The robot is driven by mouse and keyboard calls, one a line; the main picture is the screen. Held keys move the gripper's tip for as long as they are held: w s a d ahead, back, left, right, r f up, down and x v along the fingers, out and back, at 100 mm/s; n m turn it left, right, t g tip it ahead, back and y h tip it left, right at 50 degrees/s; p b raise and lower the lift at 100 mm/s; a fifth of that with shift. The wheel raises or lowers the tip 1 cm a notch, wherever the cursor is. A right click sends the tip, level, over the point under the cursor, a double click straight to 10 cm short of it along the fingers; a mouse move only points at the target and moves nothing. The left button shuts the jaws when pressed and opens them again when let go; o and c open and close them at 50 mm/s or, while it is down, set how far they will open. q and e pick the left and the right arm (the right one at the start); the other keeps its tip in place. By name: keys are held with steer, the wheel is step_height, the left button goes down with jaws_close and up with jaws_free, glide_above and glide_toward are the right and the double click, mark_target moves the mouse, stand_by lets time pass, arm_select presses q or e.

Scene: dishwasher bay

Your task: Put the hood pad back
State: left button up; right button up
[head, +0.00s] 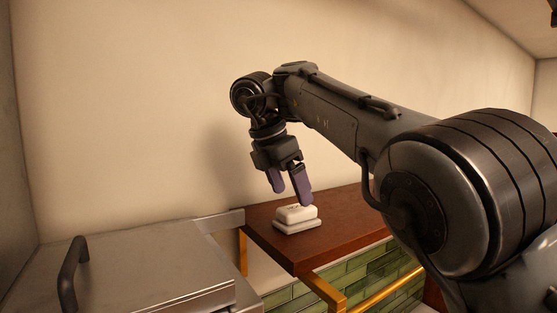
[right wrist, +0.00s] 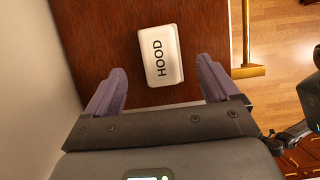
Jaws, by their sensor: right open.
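The hood pad (head: 296,213), a small white block, sits on a pale base (head: 297,226) on the brown wooden shelf. In the right wrist view the pad (right wrist: 160,55) shows its top with the black word HOOD, slightly tilted in the picture. My right gripper (head: 290,198) points down just above the pad, with its purple fingers apart. In the right wrist view the open right gripper (right wrist: 160,70) has a finger to each side of the pad, with gaps, and nothing held. My left gripper is not in view.
The wooden shelf (head: 343,223) has free room right of the pad. A brass rail (head: 390,288) and green tiles (head: 345,275) lie below its front. A steel dishwasher hood (head: 140,282) with a dark handle (head: 70,270) stands at left. The wall is behind.

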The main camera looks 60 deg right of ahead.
steer(key=v, duration=0.6)
steer(key=shift+r, duration=0.35)
steer(key=shift+a, duration=0.15)
